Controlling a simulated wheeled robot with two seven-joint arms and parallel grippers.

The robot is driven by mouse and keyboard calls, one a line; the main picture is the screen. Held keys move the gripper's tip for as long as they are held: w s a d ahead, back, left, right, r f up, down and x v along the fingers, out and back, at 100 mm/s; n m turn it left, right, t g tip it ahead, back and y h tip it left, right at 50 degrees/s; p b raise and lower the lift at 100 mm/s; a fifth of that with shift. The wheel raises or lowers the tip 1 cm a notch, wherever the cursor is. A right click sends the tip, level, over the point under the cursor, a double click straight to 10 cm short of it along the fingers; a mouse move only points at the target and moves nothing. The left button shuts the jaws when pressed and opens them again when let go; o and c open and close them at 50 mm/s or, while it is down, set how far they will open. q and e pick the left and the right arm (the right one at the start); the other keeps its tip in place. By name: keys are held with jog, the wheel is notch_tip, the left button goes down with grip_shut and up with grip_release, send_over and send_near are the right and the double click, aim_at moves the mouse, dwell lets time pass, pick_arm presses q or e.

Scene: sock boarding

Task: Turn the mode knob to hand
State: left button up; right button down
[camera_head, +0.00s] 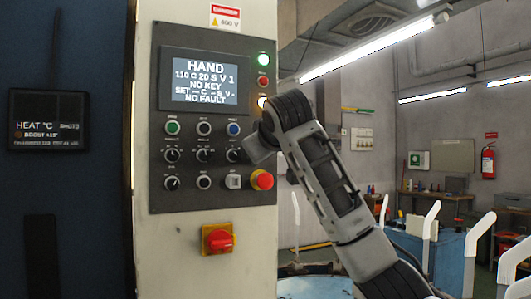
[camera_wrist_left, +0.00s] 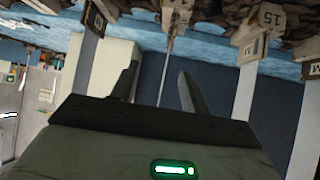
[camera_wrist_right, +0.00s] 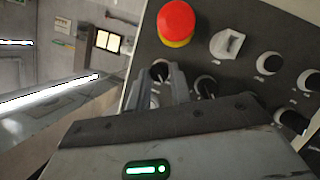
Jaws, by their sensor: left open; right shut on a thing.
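The control panel (camera_head: 210,120) has a display (camera_head: 205,80) that reads HAND at the top, with NO KEY and NO FAULT below. In the right wrist view my right gripper (camera_wrist_right: 165,80) is shut on a black knob (camera_wrist_right: 160,69) above the red emergency stop on the panel. I cannot read its label. In the head view my right gripper (camera_head: 262,147) hides that knob.
Several other knobs and buttons are near. A red rotary switch (camera_head: 218,240) is under the panel. White forms (camera_head: 470,250) stand at the right.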

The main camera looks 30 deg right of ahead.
jog(key=c, duration=1.3)
grip_release()
jog(key=shift+o, duration=0.2)
pick_arm(q)
jog(key=f+b, duration=0.1)
jog(key=b, duration=0.2)
jog(key=d+f+b, duration=0.1)
jog(key=f+b, duration=0.1)
jog(key=b, duration=0.2)
jog(key=shift+w+h, duration=0.2)
jog(key=shift+h, duration=0.1)
pick_arm(e)
jog(key=v, duration=1.6)
